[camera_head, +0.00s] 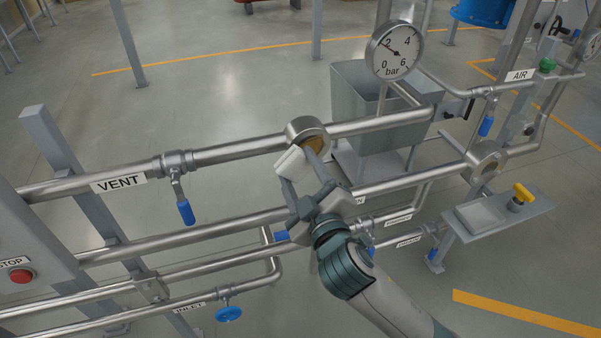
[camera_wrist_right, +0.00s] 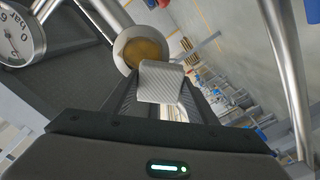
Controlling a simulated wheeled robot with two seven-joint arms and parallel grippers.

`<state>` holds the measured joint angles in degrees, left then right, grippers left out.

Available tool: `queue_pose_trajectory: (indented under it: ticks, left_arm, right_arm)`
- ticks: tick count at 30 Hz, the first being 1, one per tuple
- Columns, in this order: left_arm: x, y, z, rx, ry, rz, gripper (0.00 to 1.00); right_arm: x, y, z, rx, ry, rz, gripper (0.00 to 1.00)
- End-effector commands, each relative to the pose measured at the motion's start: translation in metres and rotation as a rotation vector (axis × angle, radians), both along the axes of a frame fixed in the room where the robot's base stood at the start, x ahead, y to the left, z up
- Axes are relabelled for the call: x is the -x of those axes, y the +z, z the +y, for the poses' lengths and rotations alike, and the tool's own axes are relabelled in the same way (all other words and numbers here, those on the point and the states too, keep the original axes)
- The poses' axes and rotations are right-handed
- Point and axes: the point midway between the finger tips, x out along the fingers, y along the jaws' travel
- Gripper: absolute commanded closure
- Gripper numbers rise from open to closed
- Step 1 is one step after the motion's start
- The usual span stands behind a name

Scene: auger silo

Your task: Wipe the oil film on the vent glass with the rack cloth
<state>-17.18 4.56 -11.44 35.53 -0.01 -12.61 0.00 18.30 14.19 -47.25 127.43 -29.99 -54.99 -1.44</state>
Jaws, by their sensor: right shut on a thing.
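The vent glass (camera_head: 316,143) is a round sight glass in a metal ring on the VENT pipe (camera_head: 245,150), with a brownish-yellow film on its face. It also shows in the right wrist view (camera_wrist_right: 145,52), its lower edge partly hidden by the cloth. My right gripper (camera_head: 300,179) is shut on a pale folded cloth (camera_head: 290,161). The cloth (camera_wrist_right: 161,82) shows a fine weave between the fingers in the wrist view. The gripper is just below the glass, the cloth at its lower left. I cannot tell whether cloth and glass touch. My left gripper is out of view.
A pressure gauge (camera_head: 394,50) stands above the pipe, right of the glass. A grey bin (camera_head: 350,100) is behind it. Blue valve handles (camera_head: 186,212) hang from the pipes. A small shelf (camera_head: 525,215) with a yellow knob (camera_head: 522,193) is at right. A red stop button (camera_head: 21,276) is at far left.

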Motion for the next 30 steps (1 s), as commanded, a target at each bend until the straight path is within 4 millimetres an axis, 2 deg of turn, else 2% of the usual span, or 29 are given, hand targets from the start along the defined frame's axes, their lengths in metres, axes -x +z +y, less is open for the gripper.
queue_pose_trajectory:
  ticks: [30]
  left_arm:
    - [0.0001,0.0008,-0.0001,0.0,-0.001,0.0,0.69]
  right_arm:
    - [-0.0076,-0.0001,0.0025,0.0,-0.001,0.001,0.65]
